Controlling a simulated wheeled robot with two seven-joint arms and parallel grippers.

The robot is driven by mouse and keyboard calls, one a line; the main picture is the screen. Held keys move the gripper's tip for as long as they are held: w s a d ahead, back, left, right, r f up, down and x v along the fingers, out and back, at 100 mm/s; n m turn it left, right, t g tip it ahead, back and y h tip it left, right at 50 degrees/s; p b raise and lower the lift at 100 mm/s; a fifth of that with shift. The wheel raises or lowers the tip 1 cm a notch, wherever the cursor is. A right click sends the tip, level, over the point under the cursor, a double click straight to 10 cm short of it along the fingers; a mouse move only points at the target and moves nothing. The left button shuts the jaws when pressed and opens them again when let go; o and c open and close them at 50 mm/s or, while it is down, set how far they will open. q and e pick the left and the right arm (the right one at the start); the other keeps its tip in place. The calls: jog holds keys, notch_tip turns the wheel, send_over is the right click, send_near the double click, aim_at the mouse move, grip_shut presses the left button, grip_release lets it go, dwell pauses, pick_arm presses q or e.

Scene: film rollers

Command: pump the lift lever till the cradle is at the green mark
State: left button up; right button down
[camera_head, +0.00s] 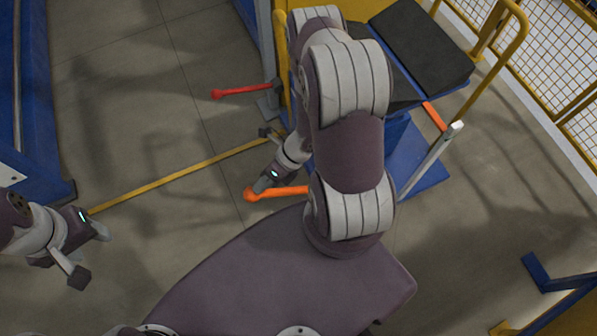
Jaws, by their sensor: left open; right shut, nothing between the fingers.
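An orange lever (282,191) points left from the base of a blue lift (420,172); its rounded end shows just beyond my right fingertips. My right gripper (261,186) is shut and empty, right at the lever's end; I cannot tell whether it touches it. My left gripper (92,254) is open and empty over the floor at the lower left, far from the lever. The dark padded cradle (420,42) shows at the top right, partly hidden by my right arm. I cannot make out a green mark.
A red lever (240,91) sticks out from a post beyond the orange one. A yellow floor line (180,176) runs across the open floor. Yellow railing (497,45) and mesh fence (545,50) stand at the right. Blue frames stand at the left edge and lower right.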

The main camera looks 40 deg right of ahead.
jog(key=p+v, duration=0.5)
jog(key=v, duration=0.2)
dwell(0.5)
